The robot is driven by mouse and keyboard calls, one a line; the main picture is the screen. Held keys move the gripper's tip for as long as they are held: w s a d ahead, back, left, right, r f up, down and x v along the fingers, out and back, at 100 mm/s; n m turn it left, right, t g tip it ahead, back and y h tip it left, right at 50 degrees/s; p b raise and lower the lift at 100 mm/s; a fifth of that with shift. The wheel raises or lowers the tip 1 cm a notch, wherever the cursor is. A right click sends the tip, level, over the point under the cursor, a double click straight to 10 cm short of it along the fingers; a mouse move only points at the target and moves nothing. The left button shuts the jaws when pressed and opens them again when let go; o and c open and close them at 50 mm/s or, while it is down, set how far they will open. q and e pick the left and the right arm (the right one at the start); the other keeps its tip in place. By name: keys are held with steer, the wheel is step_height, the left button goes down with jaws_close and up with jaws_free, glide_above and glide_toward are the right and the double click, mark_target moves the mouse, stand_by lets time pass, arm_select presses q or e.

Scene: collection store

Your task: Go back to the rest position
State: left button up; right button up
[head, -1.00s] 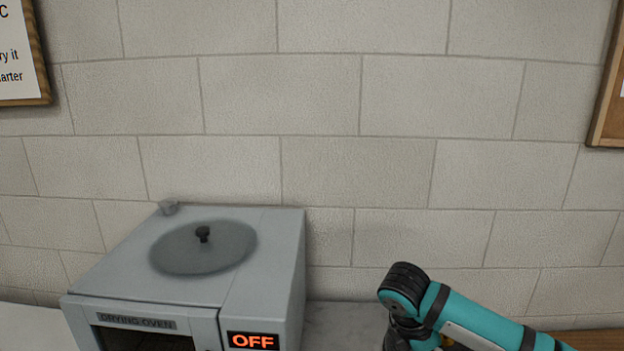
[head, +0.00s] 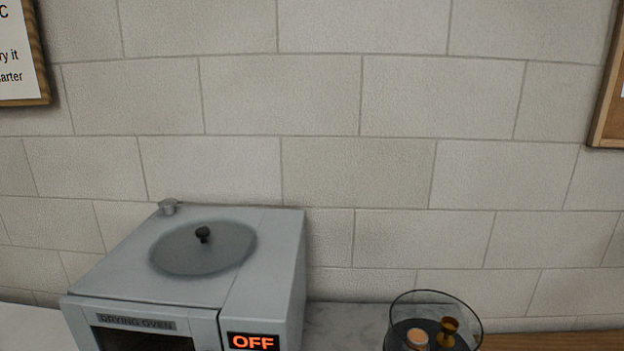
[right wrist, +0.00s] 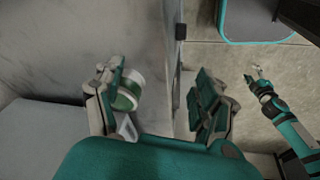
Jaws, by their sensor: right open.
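My right gripper (right wrist: 160,90) shows in the right wrist view with its two fingers spread wide apart. It is open, with no object gripped between the fingers. The head view shows no gripper. Another teal and black arm of mine reaches in at the right of the right wrist view, with its gripper (right wrist: 258,76) small and hard to read. A green and white round object (right wrist: 129,92) shows beside the left finger, partly hidden by it.
A grey drying oven (head: 262,275) reading OFF stands at lower left in the head view, with a round grey lid (head: 203,249) on top. A clear glass vessel (head: 471,318) with amber and orange items stands right of it. A pale block wall (head: 350,170) is behind.

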steer(key=s+d+f+m+t+h, duration=0.1)
steer(key=s+d+f+m+h, duration=0.15)
steer(key=s+d+m, duration=1.05)
step_height(320, 180, down, 30)
steer(key=s+a+n+g+b, duration=0.1)
steer(key=s+a+n+b, duration=0.1)
steer(key=b, duration=0.1)
steer(key=s+d+f+g+b, duration=0.1)
steer(key=s+d+f+b, duration=0.1)
steer(key=s+f, duration=1.4)
steer(key=shift+s+d+f+g, duration=0.15)
steer(key=shift+d+f+g, duration=0.15)
steer(key=shift+d+f, duration=0.35)
